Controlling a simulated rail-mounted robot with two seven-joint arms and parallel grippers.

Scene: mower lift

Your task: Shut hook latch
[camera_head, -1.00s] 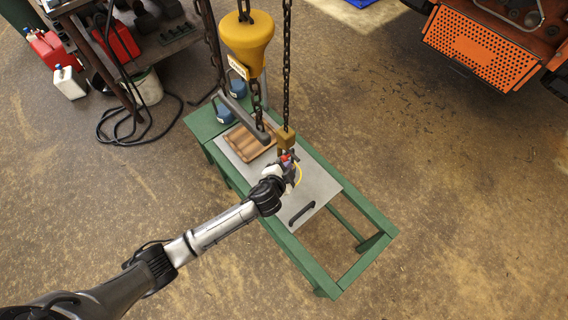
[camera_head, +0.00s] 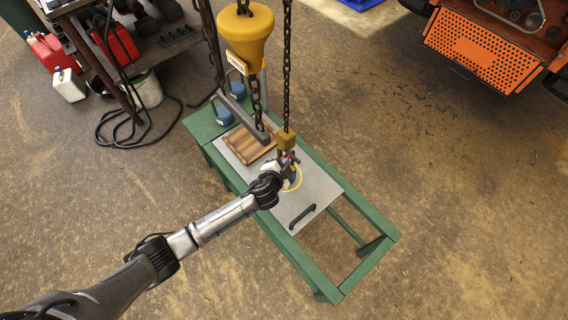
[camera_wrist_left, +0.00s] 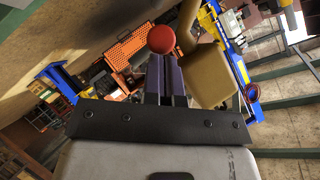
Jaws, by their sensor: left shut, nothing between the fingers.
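A tan hook block (camera_head: 286,139) hangs on a dark chain above the green bench, and it also shows large in the left wrist view (camera_wrist_left: 208,76). My left gripper (camera_head: 288,158) is at the block's lower end. Its dark purple fingers (camera_wrist_left: 165,76) are shut with nothing between them. A red ball-shaped knob (camera_wrist_left: 161,39) shows just beyond the fingertips, beside the block; I cannot tell whether they touch. A thin yellow curved piece (camera_head: 298,178) shows beside the gripper. The latch itself and its position cannot be made out. My right gripper is not in view.
The green bench (camera_head: 368,262) carries a grey plate (camera_head: 318,187) with a black handle (camera_head: 302,216), and a brown wooden tray (camera_head: 247,147). A yellow chain hoist (camera_head: 247,36) hangs left of the block. An orange machine (camera_head: 485,48) stands at upper right.

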